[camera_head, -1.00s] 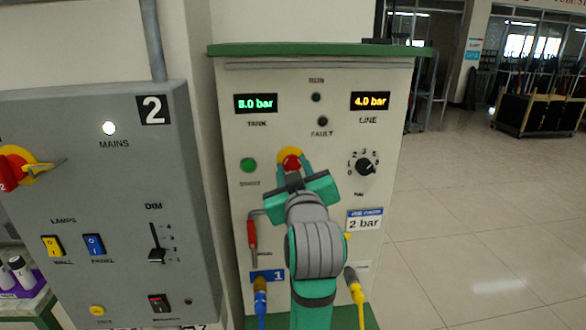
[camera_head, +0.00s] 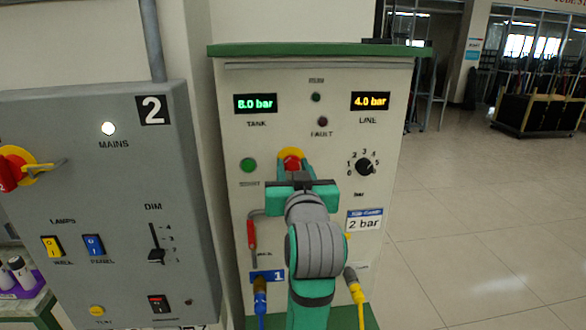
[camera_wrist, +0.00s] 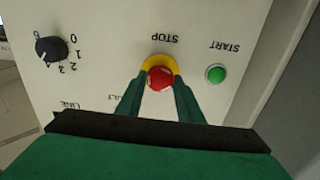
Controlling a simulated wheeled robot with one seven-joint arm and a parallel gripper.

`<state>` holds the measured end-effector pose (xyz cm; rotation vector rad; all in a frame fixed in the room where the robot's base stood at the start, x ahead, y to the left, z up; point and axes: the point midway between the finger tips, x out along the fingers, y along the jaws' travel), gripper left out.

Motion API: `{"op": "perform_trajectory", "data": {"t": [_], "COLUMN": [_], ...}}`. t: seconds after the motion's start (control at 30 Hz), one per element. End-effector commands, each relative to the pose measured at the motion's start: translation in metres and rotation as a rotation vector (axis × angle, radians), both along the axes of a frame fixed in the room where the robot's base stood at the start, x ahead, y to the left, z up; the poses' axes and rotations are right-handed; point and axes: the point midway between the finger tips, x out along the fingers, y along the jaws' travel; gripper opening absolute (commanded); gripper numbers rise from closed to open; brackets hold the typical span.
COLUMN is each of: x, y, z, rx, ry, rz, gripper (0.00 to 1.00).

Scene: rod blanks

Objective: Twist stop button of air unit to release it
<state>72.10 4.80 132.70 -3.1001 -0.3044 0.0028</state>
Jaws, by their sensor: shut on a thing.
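The air unit (camera_head: 230,120) is a pale panel with a green top. Its red stop button (camera_head: 291,163) sits on a yellow ring, with START and a dial on either side. In the wrist view the red button (camera_wrist: 160,78) lies between the tips of my two green fingers. My gripper (camera_head: 291,172) is shut on the button from the front. The hand covers the button's lower part in the head view. The STOP label shows upside down in the wrist view.
A green start button (camera_head: 248,165) is left of the stop button and a black dial (camera_head: 364,167) is right. A red-handled lever (camera_head: 252,235) and blue and yellow hose plugs are below. A grey mains box (camera_head: 105,200) stands left. Open floor lies right.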

Motion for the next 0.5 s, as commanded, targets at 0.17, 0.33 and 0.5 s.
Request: {"op": "perform_trajectory", "data": {"t": [0.17, 0.33, 0.5], "x": [0.0016, 0.0012, 0.0006], "y": [0.0002, -0.0012, -0.0017], "z": [-0.0016, -0.0010, -0.0005], "rx": [-0.001, -0.002, -0.001], "ry": [0.004, 0.003, 0.001], "rz": [0.000, -0.002, -0.003], "gripper": [0.11, 0.52, 0.52]}}
